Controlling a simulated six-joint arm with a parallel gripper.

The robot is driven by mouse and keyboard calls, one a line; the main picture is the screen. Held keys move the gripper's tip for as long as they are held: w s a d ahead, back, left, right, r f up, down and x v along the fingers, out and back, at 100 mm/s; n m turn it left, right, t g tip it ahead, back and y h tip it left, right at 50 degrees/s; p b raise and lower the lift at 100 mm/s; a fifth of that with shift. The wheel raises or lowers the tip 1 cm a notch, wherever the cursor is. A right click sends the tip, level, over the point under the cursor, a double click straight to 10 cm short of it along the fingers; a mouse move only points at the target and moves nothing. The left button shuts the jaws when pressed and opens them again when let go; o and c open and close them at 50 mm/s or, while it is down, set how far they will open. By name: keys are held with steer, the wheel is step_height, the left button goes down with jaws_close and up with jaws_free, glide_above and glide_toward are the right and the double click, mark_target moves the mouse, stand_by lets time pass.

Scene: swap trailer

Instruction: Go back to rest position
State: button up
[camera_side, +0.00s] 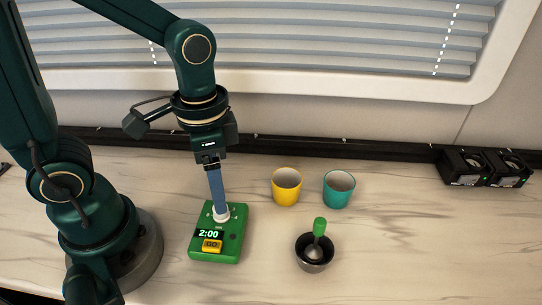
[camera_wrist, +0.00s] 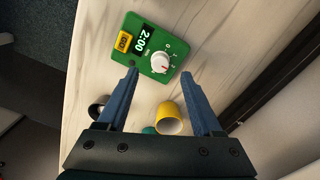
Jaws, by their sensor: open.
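My gripper (camera_side: 217,203) is open, with blue fingers pointing down at the green timer box (camera_side: 232,243). In the side view the fingers overlap the white dial (camera_side: 221,213) on the box. In the wrist view the fingers of my gripper (camera_wrist: 160,80) are spread apart with nothing between their tips, and the white dial (camera_wrist: 160,62) lies beyond them. I cannot tell the exact gap between fingertips and dial. The timer's display (camera_side: 208,233) reads 2:00, and a yellow button (camera_side: 212,245) sits below it.
A yellow cup (camera_side: 286,190) and a teal cup (camera_side: 338,192) stand to the right. In front of them is a dark bowl (camera_side: 312,262) with a green-handled tool (camera_side: 319,230) in it. Two black devices (camera_side: 466,168) sit at the far right by the wall. The right of the counter (camera_side: 430,250) is clear.

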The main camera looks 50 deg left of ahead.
steer(key=shift+r, duration=0.3)
step_height(320, 180, up, 7)
steer(key=s+a+n+t, duration=0.1)
steer(key=a+n+t, duration=0.1)
steer(key=n+t, duration=0.2)
steer(key=shift+s+n+t, duration=0.3)
steer(key=shift+t, duration=0.5)
